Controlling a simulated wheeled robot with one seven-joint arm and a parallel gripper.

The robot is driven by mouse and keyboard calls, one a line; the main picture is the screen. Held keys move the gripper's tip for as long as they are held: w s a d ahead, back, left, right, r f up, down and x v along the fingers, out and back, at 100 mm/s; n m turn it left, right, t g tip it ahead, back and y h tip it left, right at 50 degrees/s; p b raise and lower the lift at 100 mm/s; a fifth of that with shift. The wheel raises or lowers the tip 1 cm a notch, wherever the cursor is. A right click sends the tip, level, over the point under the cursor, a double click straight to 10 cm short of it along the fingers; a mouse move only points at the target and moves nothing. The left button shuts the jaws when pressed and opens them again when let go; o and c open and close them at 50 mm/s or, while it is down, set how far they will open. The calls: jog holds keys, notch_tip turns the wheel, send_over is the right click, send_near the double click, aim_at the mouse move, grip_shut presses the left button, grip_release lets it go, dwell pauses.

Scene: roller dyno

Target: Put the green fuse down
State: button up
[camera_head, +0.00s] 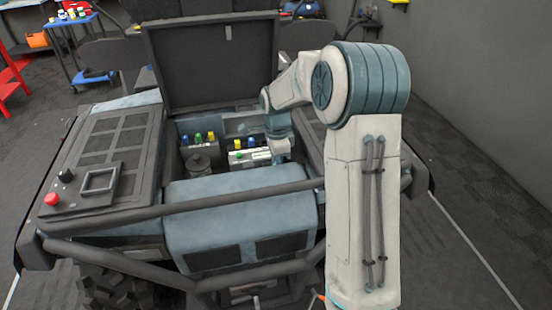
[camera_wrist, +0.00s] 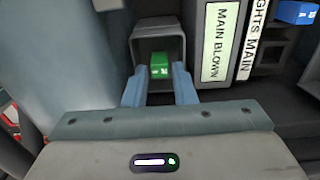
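The green fuse (camera_wrist: 160,65) is at the tips of my gripper (camera_wrist: 160,78) in the wrist view. The fuse shows in front of the mouth of a grey open-ended housing (camera_wrist: 158,27). I cannot tell whether it touches the housing. In the head view my gripper (camera_head: 281,157) is low in the open vehicle bay, beside a pale fuse box (camera_head: 247,158). The fingertips are too small to make out there.
Labels reading "MAIN BLOWN" (camera_wrist: 220,40) and "LIGHTS MAIN" (camera_wrist: 250,40) lie right of the fingers. A blue fuse (camera_wrist: 297,13) is at the upper right. A raised dark lid (camera_head: 212,62) stands behind the bay; a tube bar (camera_head: 235,196) crosses in front.

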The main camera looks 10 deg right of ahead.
jog(key=shift+r+p, duration=0.55)
jog(key=shift+r, duration=0.1)
notch_tip(320, 180, up, 11)
jog(key=s+f+n+t, duration=0.1)
jog(key=s+n+t, duration=0.1)
jog(key=s+n, duration=1.5)
jog(key=s+a, duration=0.1)
jog(key=s, duration=0.9)
jog(key=shift+s+f+n+t, duration=0.15)
jog(key=shift+s+n+t, duration=0.05)
jog(key=shift+n+t, duration=0.2)
